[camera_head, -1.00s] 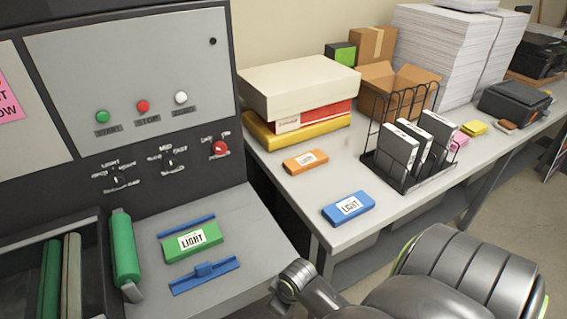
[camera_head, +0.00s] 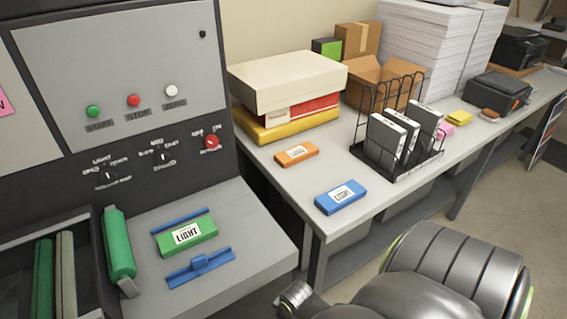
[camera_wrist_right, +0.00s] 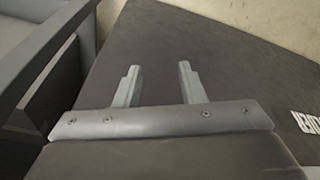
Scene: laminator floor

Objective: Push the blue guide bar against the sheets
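The blue guide bar (camera_head: 214,262) with a raised block at its middle lies on the machine's grey feed table, in front of a green pack labelled LIGHT (camera_head: 170,243). A narrow gap shows between the bar and the pack. A second, plain blue bar (camera_head: 180,220) lies along the pack's far side. No gripper is near these things in the head view. In the right wrist view my right gripper (camera_wrist_right: 160,66) has its two fingers apart with nothing between them, over a dark panel. My left gripper is in neither view.
A green roller (camera_head: 119,245) lies left of the pack, beside an open bin (camera_head: 88,222) of rolls. Buttons and knobs are on the upright panel. The side table (camera_head: 300,188) holds orange and blue packs, boxes and a black rack (camera_head: 410,172).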

